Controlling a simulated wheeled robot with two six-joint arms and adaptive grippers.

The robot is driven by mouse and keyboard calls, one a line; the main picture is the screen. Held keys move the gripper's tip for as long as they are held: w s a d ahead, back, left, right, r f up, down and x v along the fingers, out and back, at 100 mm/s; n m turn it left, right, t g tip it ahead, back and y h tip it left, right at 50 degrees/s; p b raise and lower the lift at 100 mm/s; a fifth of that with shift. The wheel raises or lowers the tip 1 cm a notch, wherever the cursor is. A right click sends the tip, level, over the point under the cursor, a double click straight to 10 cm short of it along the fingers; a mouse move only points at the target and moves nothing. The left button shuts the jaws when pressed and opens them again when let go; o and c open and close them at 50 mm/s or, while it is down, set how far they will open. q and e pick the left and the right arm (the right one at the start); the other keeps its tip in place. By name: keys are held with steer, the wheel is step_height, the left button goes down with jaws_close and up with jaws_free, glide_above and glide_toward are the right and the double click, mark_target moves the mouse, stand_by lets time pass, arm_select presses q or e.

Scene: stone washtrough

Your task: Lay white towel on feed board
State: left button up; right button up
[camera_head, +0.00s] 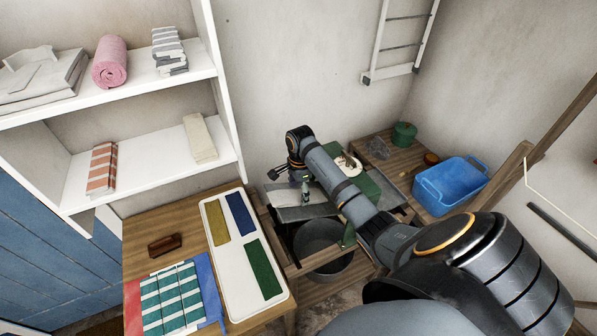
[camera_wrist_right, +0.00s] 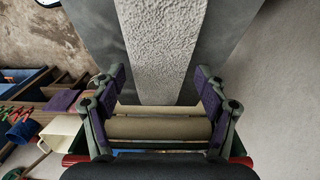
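In the right wrist view a long, rough white towel (camera_wrist_right: 160,45) lies flat on a smooth grey surface (camera_wrist_right: 222,35), which looks like the feed board. In the head view a grey board (camera_head: 303,213) shows beside the tub, partly hidden by my right arm. My right gripper (camera_head: 283,172) is at its far left side. In the wrist view the purple-padded fingers of my right gripper (camera_wrist_right: 160,82) are spread wide, with the towel's near end between them and not pinched. A pale roller (camera_wrist_right: 160,128) shows below the towel. My left gripper is not in view.
A round metal tub (camera_head: 322,240) stands below the board. A blue basin (camera_head: 450,186) and green pot (camera_head: 404,134) stand at right. A wooden table (camera_head: 140,235) holds a white tray (camera_head: 237,292) and striped cloths (camera_head: 172,300). Shelves (camera_head: 150,165) hold folded towels.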

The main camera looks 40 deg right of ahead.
steer(key=shift+o, duration=0.6)
steer(key=shift+r, duration=0.15)
step_height(320, 180, up, 7)
steer(key=shift+d+r, duration=0.1)
stand_by(0.9)
